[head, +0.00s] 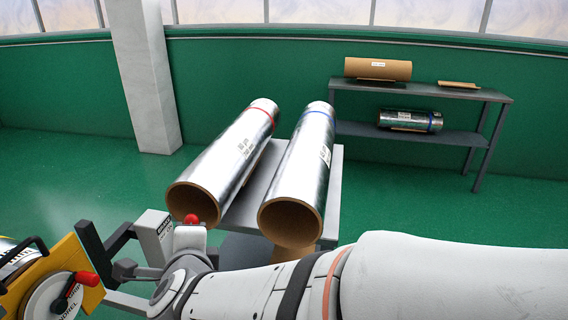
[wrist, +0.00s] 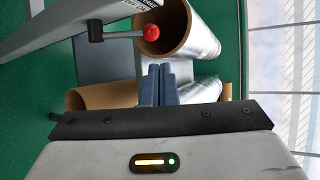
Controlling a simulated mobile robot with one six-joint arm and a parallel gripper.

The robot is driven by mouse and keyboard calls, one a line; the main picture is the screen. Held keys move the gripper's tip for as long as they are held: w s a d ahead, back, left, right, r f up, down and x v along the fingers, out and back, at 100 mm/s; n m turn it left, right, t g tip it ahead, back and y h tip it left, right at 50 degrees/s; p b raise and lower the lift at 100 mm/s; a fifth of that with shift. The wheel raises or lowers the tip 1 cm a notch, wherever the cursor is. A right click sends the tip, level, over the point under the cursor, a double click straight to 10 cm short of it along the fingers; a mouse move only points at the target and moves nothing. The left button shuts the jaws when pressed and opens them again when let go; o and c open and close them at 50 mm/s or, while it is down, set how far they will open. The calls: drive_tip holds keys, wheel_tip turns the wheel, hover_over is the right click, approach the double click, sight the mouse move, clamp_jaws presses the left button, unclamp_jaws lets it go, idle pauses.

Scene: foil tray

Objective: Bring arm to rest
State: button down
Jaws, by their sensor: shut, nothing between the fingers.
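My arm reaches in from the right in the head view, its white links stretched low across the front. The red knob (wrist: 152,31) is beyond the fingertips there, in front of a foil roll's open end. I cannot tell how far the fingers are from the bracket.
Two foil rolls, one with a red band (head: 225,160) and one with a blue band (head: 305,165), lie on a grey stand (head: 333,205) beyond my arm. A yellow machine plate (head: 75,262) with handles is at the left. A shelf (head: 430,92) with rolls stands behind right.

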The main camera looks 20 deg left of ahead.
drive_tip(key=w+d+r+n+g+p, duration=0.2)
drive_tip(key=w+d+n, duration=0.2)
drive_tip(key=d, duration=0.4)
drive_tip(key=w+d+r+n+g+p, duration=0.1)
drive_tip(key=w+d+r+n+p, duration=0.1)
drive_tip(key=w+d+n, duration=0.5)
drive_tip(key=s+d+f+n+g+h+p, duration=0.1)
drive_tip(key=s+d, duration=0.3)
drive_tip(key=d, duration=0.5)
drive_tip(key=s+d+f+g+h+p, duration=0.1)
drive_tip(key=s+d+h, duration=0.3)
drive_tip(key=d, duration=0.6)
drive_tip(key=s+d+n+g+h+p, duration=0.1)
drive_tip(key=s+d+g+h+p, duration=0.1)
drive_tip(key=d, duration=0.8)
drive_tip(key=shift+s+f+n+g+h, duration=0.3)
drive_tip(key=shift+s+f+g+h, duration=0.1)
drive_tip(key=shift+s+g, duration=0.55)
drive_tip(key=shift+s, duration=0.1)
